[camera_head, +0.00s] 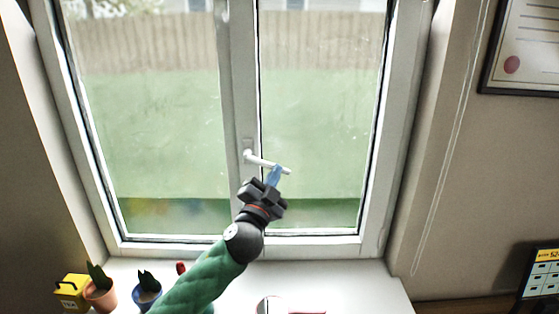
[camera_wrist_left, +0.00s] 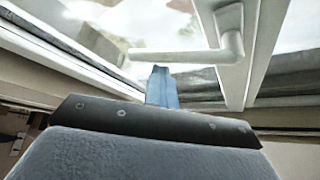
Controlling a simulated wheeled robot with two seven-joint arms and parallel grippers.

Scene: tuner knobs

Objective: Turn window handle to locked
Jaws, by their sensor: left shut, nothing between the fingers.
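The white window handle (camera_head: 262,160) sits on the middle frame of the window. Its lever points to the right and tilts slightly down in the head view. In the left wrist view the handle (camera_wrist_left: 190,55) runs sideways from its pivot at the right. My left gripper (camera_head: 275,174) is shut and empty, with its blue fingertips at the lever near its free end. In the left wrist view the fingertips (camera_wrist_left: 161,85) are just below the lever; I cannot tell whether they touch it. My right gripper is not in view.
The white sill (camera_head: 350,280) holds a terracotta plant pot (camera_head: 101,296), a blue plant pot (camera_head: 146,289) and a yellow box (camera_head: 72,290) at the left. A blind cord (camera_head: 448,165) hangs at the right. A framed certificate (camera_head: 525,50) is on the right wall.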

